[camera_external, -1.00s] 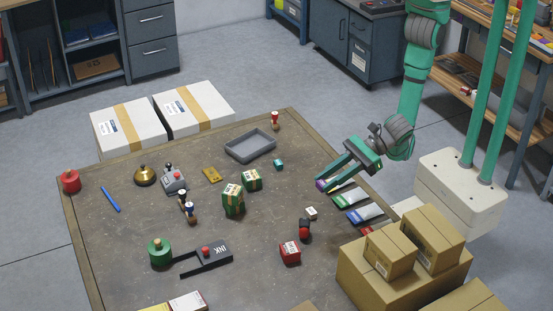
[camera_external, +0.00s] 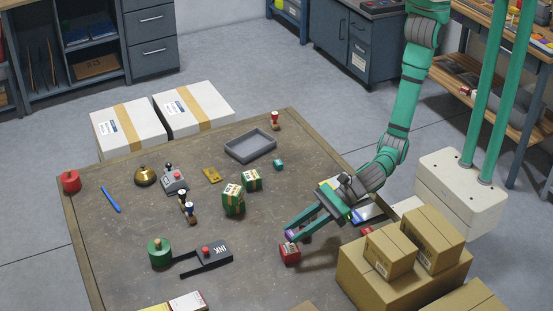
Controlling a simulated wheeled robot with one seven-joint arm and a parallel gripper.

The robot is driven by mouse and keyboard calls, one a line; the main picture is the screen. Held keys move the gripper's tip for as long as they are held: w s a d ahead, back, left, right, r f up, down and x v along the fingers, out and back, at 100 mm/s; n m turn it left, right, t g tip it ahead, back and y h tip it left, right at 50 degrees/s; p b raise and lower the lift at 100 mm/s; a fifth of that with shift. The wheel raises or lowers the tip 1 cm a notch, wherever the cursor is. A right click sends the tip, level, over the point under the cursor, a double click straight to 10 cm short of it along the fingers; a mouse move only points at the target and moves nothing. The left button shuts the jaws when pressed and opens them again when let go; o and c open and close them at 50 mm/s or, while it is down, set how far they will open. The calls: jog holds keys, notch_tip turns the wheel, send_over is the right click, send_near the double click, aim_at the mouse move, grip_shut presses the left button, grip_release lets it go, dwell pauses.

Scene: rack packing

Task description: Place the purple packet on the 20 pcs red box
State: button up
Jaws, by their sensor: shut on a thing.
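The small red box (camera_external: 290,257) stands on the brown table towards its front right; its print is too small to read. My gripper (camera_external: 291,232) is shut on the purple packet (camera_external: 292,237), of which only a small part shows between the fingers. The fingertips and packet are right at the top of the red box in this view. I cannot tell whether the packet touches the box or hangs just above it.
Blue and other packets (camera_external: 366,213) lie at the table's right edge, partly behind my arm. Cardboard boxes (camera_external: 405,270) are stacked at the right. A black ink pad (camera_external: 208,260) lies left of the red box, and green-and-white boxes (camera_external: 233,200) stand behind it. The table's middle is fairly clear.

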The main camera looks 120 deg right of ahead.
aim_at(297, 245)
jog(key=shift+w+a+f, duration=0.1)
jog(key=shift+w+f, duration=0.05)
jog(key=shift+f, duration=1.6)
jog(key=shift+f, duration=0.15)
jog(key=o, duration=1)
jog(key=shift+s+r, duration=0.25)
jog(key=v, duration=1.1)
jog(key=shift+s+r, duration=0.2)
jog(key=shift+s, duration=0.05)
